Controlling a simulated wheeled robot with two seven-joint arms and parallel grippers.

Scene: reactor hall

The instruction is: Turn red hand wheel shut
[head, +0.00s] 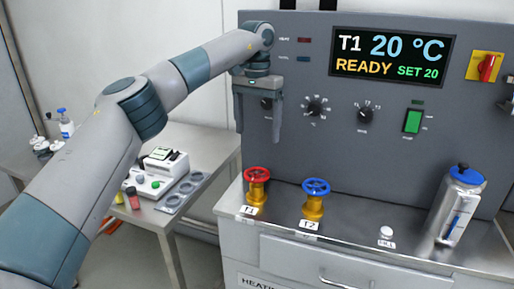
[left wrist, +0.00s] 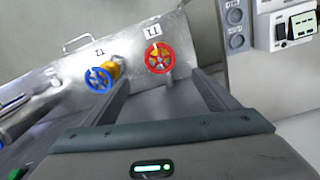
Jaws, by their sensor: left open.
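The red hand wheel (head: 257,174) sits on a yellow valve body labelled T1, at the left end of the metal ledge. It also shows in the left wrist view (left wrist: 159,58), just beyond the fingertips. My left gripper (head: 259,138) points down, open and empty, above the red wheel and apart from it. In the left wrist view its two fingers (left wrist: 163,75) are spread. A blue hand wheel (head: 316,187) on a yellow valve labelled T2 stands to the right of the red one; it shows at left in the wrist view (left wrist: 98,80). My right gripper is not in view.
The grey panel (head: 300,100) rises behind the wheels, with knobs, a green switch (head: 412,121) and a display (head: 391,57) reading T1 20 °C, READY, SET 20. A metal flask (head: 458,210) stands on the ledge at right. A side table (head: 205,150) with instruments is at left.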

